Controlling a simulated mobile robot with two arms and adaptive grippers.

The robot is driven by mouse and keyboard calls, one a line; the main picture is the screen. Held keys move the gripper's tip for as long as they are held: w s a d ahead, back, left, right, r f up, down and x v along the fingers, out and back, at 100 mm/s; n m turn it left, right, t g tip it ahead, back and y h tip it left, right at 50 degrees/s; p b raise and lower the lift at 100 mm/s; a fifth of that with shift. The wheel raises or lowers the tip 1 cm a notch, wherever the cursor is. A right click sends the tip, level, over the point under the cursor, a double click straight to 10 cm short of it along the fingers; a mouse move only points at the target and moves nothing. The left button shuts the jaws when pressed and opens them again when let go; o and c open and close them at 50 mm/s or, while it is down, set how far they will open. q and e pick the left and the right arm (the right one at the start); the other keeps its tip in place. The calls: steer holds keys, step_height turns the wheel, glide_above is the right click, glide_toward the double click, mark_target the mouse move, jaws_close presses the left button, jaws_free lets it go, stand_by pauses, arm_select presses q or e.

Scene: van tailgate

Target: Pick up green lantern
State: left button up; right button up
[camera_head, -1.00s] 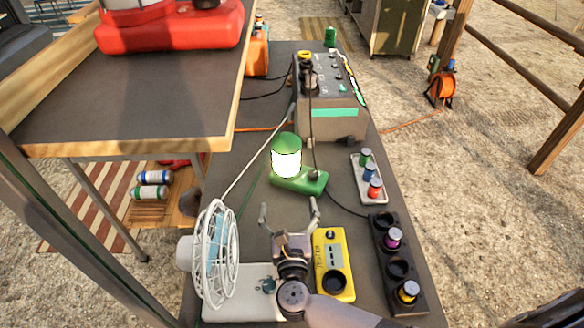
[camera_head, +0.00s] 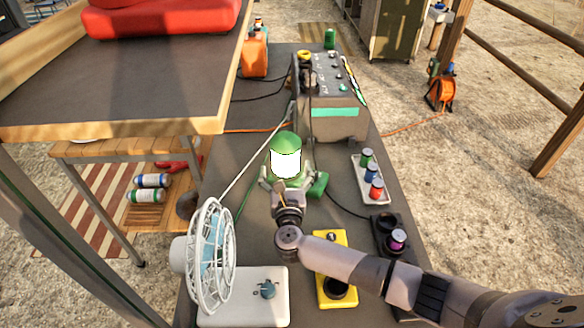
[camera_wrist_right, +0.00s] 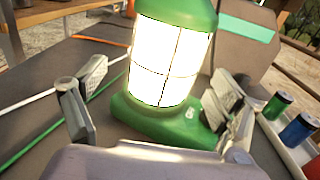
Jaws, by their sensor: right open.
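The green lantern (camera_head: 285,160) stands upright on the tailgate surface, with a green cap, a lit white body and a green base. My right gripper (camera_head: 288,184) is at the near side of the lantern, low by its base. In the right wrist view the lantern (camera_wrist_right: 170,60) fills the middle, and the open fingers of my right gripper (camera_wrist_right: 160,100) stand to its left and right. The fingers look apart from the lit body. The near part of the base is partly hidden by the gripper in the head view. My left gripper is not in view.
A white fan (camera_head: 212,255) stands at the near left and a yellow tester (camera_head: 336,268) at the near right. A tray of small cylinders (camera_head: 372,180) lies right of the lantern. A grey machine (camera_head: 332,115) stands behind it. Cables run across the surface.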

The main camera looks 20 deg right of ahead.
steer(key=b+x, duration=0.1)
steer(key=x, duration=0.3)
steer(key=shift+w+d+r, duration=0.15)
steer(key=shift+w+d, duration=0.05)
steer(key=shift+d, duration=0.05)
steer(key=shift+c, duration=0.5)
steer(key=c, duration=1.8)
steer(key=shift+r, duration=0.2)
steer(key=shift+c, duration=0.6)
